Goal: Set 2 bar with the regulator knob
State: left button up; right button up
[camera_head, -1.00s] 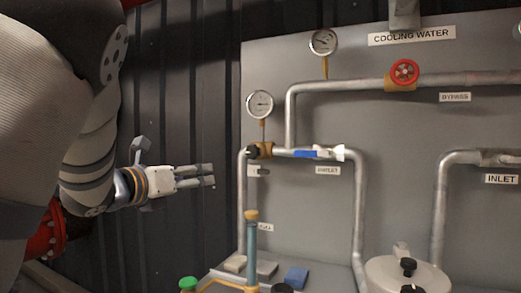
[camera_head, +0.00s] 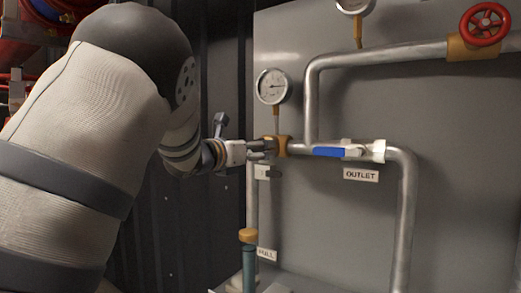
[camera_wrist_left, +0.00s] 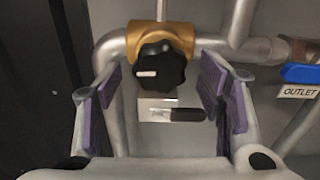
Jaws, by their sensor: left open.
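The black regulator knob (camera_wrist_left: 161,67) with a white pointer mark sits on a brass body (camera_wrist_left: 160,35) in the left wrist view. The pointer mark faces left. My left gripper (camera_wrist_left: 165,95) is open, with its purple-padded fingers on either side of the knob, apparently not touching it. In the head view the left gripper (camera_head: 262,147) reaches the brass body (camera_head: 281,146) from the left and hides the knob. The gauge (camera_head: 272,86) stands above the brass body; its needle is too small to read. My right gripper is not in view.
A blue-handled valve (camera_head: 338,152) sits on the pipe right of the regulator, above the OUTLET label (camera_head: 361,174). A red handwheel (camera_head: 485,24) is at upper right. A teal post with an orange top (camera_head: 248,237) stands below. A dark corrugated wall is at left.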

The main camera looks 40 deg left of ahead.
pick_arm(q)
jog(key=shift+w+a+r, duration=0.1)
jog(key=shift+w+a, duration=0.05)
jog(key=shift+w, duration=0.95)
jog(key=c, duration=1.2)
jog(key=shift+o, duration=0.3)
